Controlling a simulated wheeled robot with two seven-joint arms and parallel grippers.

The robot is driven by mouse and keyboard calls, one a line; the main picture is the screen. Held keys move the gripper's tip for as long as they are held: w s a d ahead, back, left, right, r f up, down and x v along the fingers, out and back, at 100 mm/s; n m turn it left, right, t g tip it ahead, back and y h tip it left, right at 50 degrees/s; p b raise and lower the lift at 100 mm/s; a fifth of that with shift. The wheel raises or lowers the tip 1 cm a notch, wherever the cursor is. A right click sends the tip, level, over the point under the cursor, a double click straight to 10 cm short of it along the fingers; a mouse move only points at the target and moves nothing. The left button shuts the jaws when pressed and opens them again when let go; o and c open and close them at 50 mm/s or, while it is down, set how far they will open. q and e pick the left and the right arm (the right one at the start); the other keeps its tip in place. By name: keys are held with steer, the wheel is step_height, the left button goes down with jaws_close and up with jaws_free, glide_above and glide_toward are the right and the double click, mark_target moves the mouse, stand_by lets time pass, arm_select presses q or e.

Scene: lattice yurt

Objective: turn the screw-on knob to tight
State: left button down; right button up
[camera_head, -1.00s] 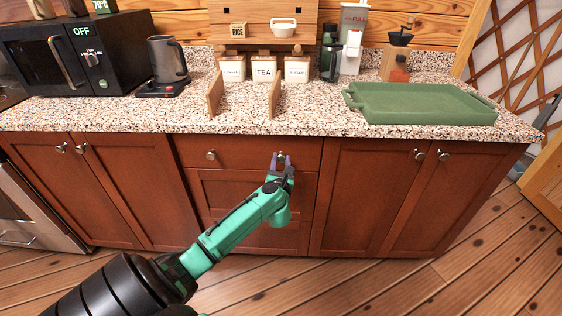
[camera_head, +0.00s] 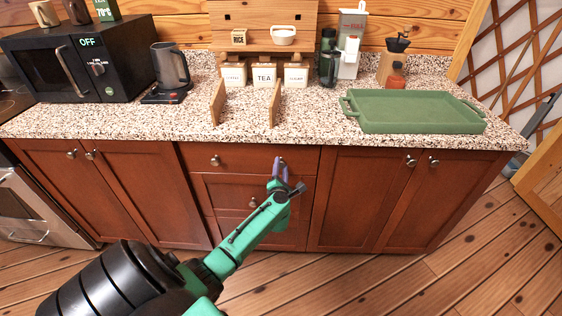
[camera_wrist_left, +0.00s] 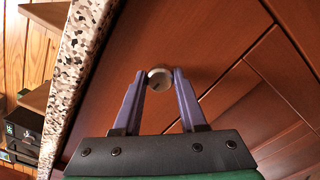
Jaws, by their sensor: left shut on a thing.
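The screw-on knob (camera_wrist_left: 159,78) is a round metal knob on the front of the top middle drawer (camera_head: 235,158). In the left wrist view it sits between the two purple fingertips of my left gripper (camera_wrist_left: 159,82), which is shut on it. In the head view my left gripper (camera_head: 280,165) reaches the right side of that drawer front and covers the knob. A second knob (camera_head: 215,161) shows on the same drawer, to the left. My right gripper is not in view.
A speckled counter (camera_head: 320,125) runs above the drawers. On it stand a green tray (camera_head: 415,127), a kettle (camera_head: 168,68), a microwave (camera_head: 120,75) and several canisters. Cabinet doors (camera_head: 365,190) flank the drawers, and the wooden floor in front is clear.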

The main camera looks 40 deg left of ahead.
arm_select(q)
steer(key=m+p, duration=0.2)
steer(key=m, duration=0.1)
steer(key=shift+m, duration=0.4)
steer(key=m+p, duration=0.2)
steer(key=m, duration=0.2)
steer(key=shift+m, duration=0.3)
steer(key=m+p, duration=0.1)
steer(key=m, duration=0.7)
steer(key=shift+f, duration=0.1)
steer(key=shift+m+p, duration=0.3)
steer(key=shift+m, duration=0.1)
steer(key=shift+c, duration=2.3)
jaws_free()
